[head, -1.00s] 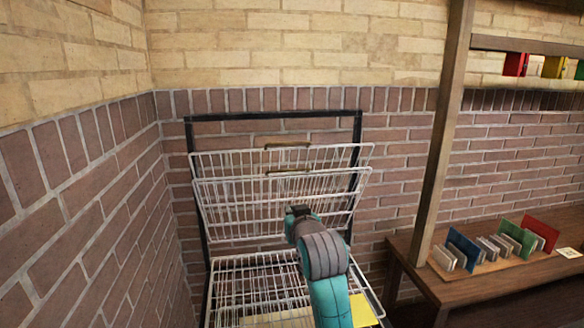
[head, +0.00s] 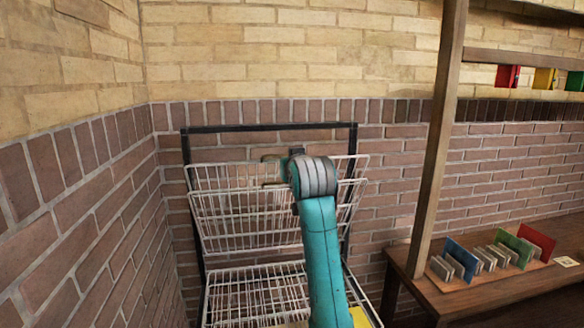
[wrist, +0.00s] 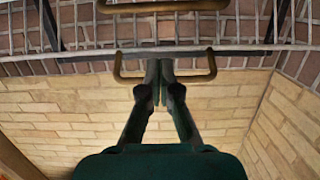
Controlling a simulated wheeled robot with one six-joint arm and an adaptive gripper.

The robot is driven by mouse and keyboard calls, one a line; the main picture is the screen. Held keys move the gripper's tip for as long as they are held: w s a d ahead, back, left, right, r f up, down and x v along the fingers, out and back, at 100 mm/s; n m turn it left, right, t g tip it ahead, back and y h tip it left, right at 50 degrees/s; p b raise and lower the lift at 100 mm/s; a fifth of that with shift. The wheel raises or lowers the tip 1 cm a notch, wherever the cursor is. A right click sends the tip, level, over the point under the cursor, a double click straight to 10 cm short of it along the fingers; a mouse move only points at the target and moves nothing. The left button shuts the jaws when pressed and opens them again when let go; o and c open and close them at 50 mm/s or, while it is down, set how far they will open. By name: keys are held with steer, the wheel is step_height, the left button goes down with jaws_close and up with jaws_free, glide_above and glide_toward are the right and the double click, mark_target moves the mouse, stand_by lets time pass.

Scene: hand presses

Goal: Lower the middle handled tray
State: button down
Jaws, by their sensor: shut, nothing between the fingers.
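The white wire rack has two raised, tilted trays and a flat lower tray (head: 250,292). The middle tray (head: 235,218) is the front one of the raised pair. Its brass handle (wrist: 165,6) crosses the top edge of the wrist view; my arm partly covers it in the head view (head: 270,186). The upper tray (head: 212,177) stands behind it, with its own brass handle (wrist: 200,79). My gripper (wrist: 160,68) is shut and empty. Its fingers overlap the upper handle in the wrist view; contact is unclear. In the head view my arm hides the fingers.
A black frame (head: 235,129) holds the trays against the brick wall. Another brick wall (head: 75,220) is close on the left. A wooden post (head: 436,150) and bench with coloured panels (head: 512,242) stand on the right. Open room lies between rack and post.

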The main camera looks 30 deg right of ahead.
steer(key=w+f, duration=0.2)
steer(key=f, duration=0.1)
steer(key=shift+w+d, duration=0.2)
steer(key=shift+d, duration=0.15)
steer(key=shift+s+a+f, duration=0.1)
steer(key=shift+s+f, duration=0.25)
steer(key=shift+f, duration=0.25)
